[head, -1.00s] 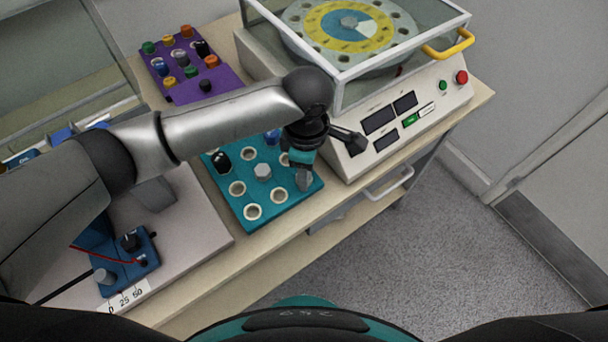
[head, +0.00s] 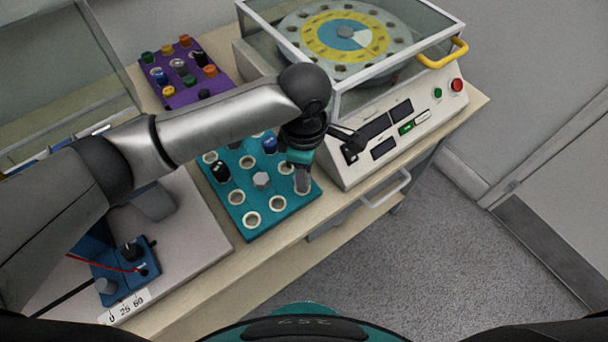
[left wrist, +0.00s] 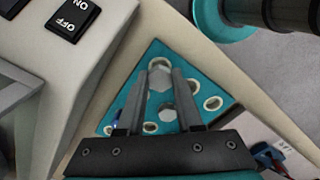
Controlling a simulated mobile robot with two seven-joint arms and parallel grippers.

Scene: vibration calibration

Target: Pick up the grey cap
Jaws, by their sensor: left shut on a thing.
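The grey cap (left wrist: 160,77) is a grey hexagonal piece between the fingertips of my left gripper (left wrist: 160,72) in the left wrist view. The gripper is shut on it. In the head view my left gripper (head: 302,184) points down over the right corner of the teal rack (head: 282,222). There the cap blends with the grey fingers, and I cannot tell how far it is above the rack. A similar grey hexagonal knob (head: 262,180) sits at the rack's middle and also shows in the left wrist view (left wrist: 168,112). My right gripper is not in view.
The rack has several white-rimmed holes, a black cap (head: 221,171) and a blue cap (head: 269,142). A glass-covered machine (head: 372,150) stands close at the right. A purple rack (head: 218,93) with coloured caps lies behind. A blue box (head: 128,270) sits at the left front.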

